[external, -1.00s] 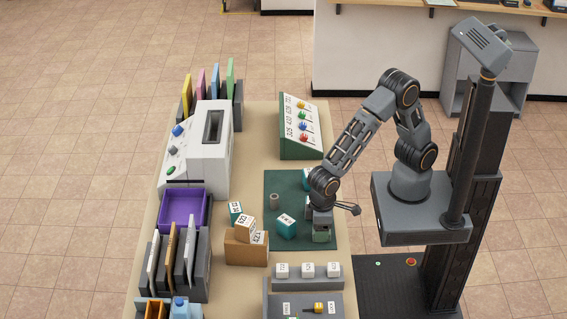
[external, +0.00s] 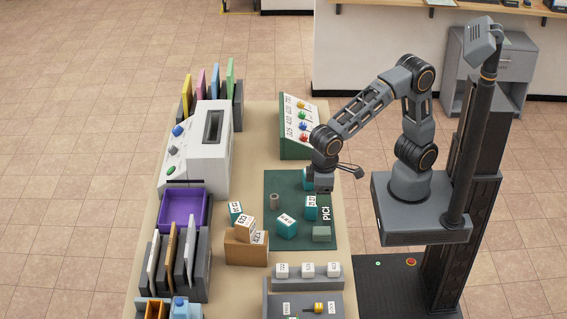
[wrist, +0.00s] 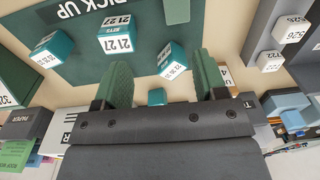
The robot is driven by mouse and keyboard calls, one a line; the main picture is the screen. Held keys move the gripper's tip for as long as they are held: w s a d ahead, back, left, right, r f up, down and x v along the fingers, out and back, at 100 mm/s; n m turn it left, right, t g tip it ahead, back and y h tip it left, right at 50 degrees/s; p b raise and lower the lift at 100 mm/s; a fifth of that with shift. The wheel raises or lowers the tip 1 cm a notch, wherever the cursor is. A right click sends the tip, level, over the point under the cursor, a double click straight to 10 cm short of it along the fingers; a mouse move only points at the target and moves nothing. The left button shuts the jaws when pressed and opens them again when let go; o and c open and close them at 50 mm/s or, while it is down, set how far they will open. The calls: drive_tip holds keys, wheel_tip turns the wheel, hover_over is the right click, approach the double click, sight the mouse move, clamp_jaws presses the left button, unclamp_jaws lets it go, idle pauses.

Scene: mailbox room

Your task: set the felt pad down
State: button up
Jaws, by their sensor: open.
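The felt pad (external: 321,234), a small grey-green block, lies on the green mat (external: 285,185) at its near right corner, beside the white lettering. In the wrist view the pad (wrist: 178,10) shows at the top edge, partly cut off. My gripper (external: 321,190) hangs over the mat, farther up the picture from the pad and apart from it. In the wrist view my gripper (wrist: 160,75) has its two green-faced fingers spread wide, with nothing held between them.
Teal labelled cubes (external: 287,226) stand on the mat, one (external: 311,207) close to my gripper. A cardboard box (external: 246,248) with parcels is left of the mat; a grey rack (external: 306,282) is in front. The mat's left part is mostly bare.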

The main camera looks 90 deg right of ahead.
drive_tip(key=s+d+t, duration=0.1)
drive_tip(key=s+d, duration=0.2)
drive_tip(key=d, duration=0.4)
drive_tip(key=s+d+r+t, duration=0.1)
drive_tip(key=s+d, duration=0.2)
drive_tip(key=d, duration=0.4)
drive_tip(key=s+d+t, duration=0.1)
drive_tip(key=s+d, duration=0.1)
drive_tip(key=d, duration=0.5)
drive_tip(key=shift+s+r, duration=0.2)
drive_tip(key=shift+s, duration=0.2)
drive_tip(key=shift+a, duration=0.1)
